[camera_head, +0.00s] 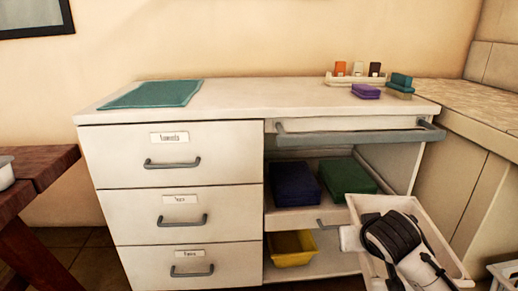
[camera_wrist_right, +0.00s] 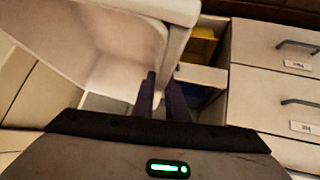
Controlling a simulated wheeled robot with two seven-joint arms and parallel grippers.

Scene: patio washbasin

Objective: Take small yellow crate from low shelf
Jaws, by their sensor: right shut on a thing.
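The small yellow crate (camera_head: 291,249) stands on the low shelf (camera_head: 325,262) of the open bay, right of the drawers. It also shows in part in the right wrist view (camera_wrist_right: 202,47). My right gripper (camera_wrist_right: 162,95) is apart from it. The dark fingers are shut on the wall of a white bin (camera_head: 364,203), which is tilted in front of the bay's right side. The bin's wall also shows large in the right wrist view (camera_wrist_right: 105,55). My right wrist hides part of the bin in the head view. My left gripper is not in view.
A blue box (camera_head: 293,183) and a green box (camera_head: 346,177) sit on the shelf above. Labelled drawers (camera_head: 181,152) are shut at left. A grey bar (camera_head: 345,137) crosses the bay top. A wooden table (camera_head: 38,165) stands left; a tiled counter (camera_head: 470,100) stands right.

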